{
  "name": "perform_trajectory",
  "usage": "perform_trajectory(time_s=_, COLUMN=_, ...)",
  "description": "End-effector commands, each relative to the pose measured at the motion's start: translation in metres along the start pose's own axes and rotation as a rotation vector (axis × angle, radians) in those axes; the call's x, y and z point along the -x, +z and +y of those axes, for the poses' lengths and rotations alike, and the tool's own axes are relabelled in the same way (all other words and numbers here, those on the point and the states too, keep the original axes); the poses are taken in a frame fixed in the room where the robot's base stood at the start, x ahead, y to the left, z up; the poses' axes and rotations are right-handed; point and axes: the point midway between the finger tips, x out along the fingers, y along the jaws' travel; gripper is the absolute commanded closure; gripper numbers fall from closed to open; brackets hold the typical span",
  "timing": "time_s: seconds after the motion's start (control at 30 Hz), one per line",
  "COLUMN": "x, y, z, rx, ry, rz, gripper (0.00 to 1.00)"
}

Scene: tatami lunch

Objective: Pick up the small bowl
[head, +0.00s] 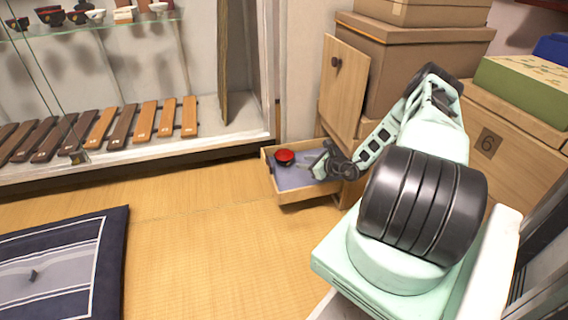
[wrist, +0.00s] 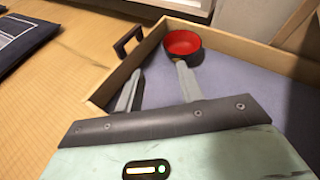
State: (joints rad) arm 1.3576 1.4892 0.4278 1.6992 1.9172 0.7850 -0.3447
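The small bowl (head: 285,157) is red inside and dark outside. It sits upright in the far left corner of an open wooden drawer (head: 305,195). In the wrist view the bowl (wrist: 182,44) lies just beyond the tip of my right finger. My gripper (wrist: 156,82) is open, with a wide gap between its two fingers and nothing between them. The fingers are over the drawer, the left one near its side wall. In the head view my gripper (head: 318,165) reaches into the drawer from the right. I cannot tell whether the right finger touches the bowl.
The drawer has a grey-blue floor and a dark handle (wrist: 128,42). A cabinet door (head: 342,90) stands open behind it, with cardboard boxes (head: 415,55) beside. A glass display case (head: 90,80) stands at the left. A dark blue cushion (head: 65,262) lies on the tatami (head: 190,240), otherwise clear.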

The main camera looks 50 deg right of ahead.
Motion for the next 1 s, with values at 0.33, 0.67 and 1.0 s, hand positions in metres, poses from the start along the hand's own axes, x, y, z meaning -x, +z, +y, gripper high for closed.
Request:
perform_trajectory(time_s=0.33, x=-0.044, y=-0.020, z=-0.009, rx=-0.031, ry=-0.039, rz=0.006, gripper=0.62)
perform_trajectory(time_s=0.67, x=-0.105, y=-0.019, z=-0.011, rx=-0.032, ry=-0.038, rz=0.007, gripper=0.62)
perform_trajectory(time_s=1.0, x=-0.125, y=-0.017, z=-0.011, rx=-0.032, ry=-0.037, rz=0.008, gripper=0.62)
